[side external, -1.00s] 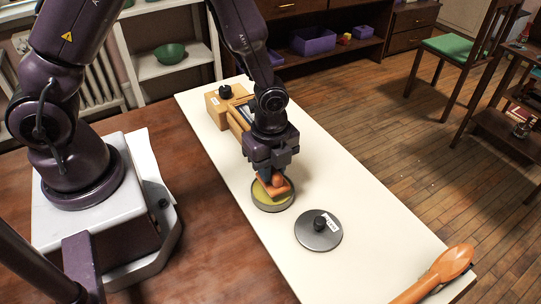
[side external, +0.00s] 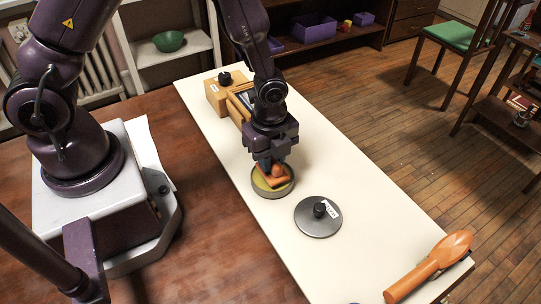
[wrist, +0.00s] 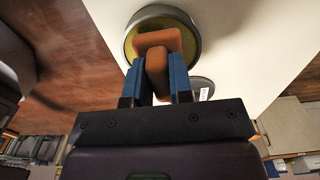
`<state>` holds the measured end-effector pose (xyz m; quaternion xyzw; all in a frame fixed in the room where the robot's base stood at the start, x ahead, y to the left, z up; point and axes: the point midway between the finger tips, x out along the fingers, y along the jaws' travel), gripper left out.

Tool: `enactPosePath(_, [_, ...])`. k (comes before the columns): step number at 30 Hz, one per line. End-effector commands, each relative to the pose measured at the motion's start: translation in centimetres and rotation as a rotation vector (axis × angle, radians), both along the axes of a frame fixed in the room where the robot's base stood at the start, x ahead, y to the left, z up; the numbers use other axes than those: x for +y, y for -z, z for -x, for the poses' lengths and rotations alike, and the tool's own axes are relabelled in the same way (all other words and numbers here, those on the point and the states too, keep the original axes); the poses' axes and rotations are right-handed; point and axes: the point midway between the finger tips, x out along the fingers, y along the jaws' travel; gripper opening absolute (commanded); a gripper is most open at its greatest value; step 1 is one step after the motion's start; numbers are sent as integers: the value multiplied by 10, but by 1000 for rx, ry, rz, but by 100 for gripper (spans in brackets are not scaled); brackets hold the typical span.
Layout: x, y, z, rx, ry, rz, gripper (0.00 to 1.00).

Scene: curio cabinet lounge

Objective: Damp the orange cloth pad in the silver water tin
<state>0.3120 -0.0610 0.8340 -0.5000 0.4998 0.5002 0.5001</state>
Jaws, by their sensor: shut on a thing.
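The silver tin (side external: 272,193) is a low round tin with a yellowish inside, standing on the pale table top. It also shows in the wrist view (wrist: 196,42). My gripper (side external: 270,165) points down over the tin. Its blue fingers (wrist: 167,82) are shut on the upright handle of the orange pad (wrist: 160,40). In the side view the pad (side external: 273,180) sits within the tin's rim, level with or just above the yellow surface; whether it touches cannot be told. The pad's underside is hidden.
A round grey lid (side external: 318,217) with a black knob and white label lies in front of the tin. A wooden box (side external: 218,95) stands behind my gripper. A large orange spoon-like tool (side external: 430,268) lies at the front right corner. The table's right side is clear.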

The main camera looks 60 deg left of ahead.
Motion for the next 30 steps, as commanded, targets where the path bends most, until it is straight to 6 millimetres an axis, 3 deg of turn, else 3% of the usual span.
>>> enactPosePath(30, [0,7,0,0,0,0,2])
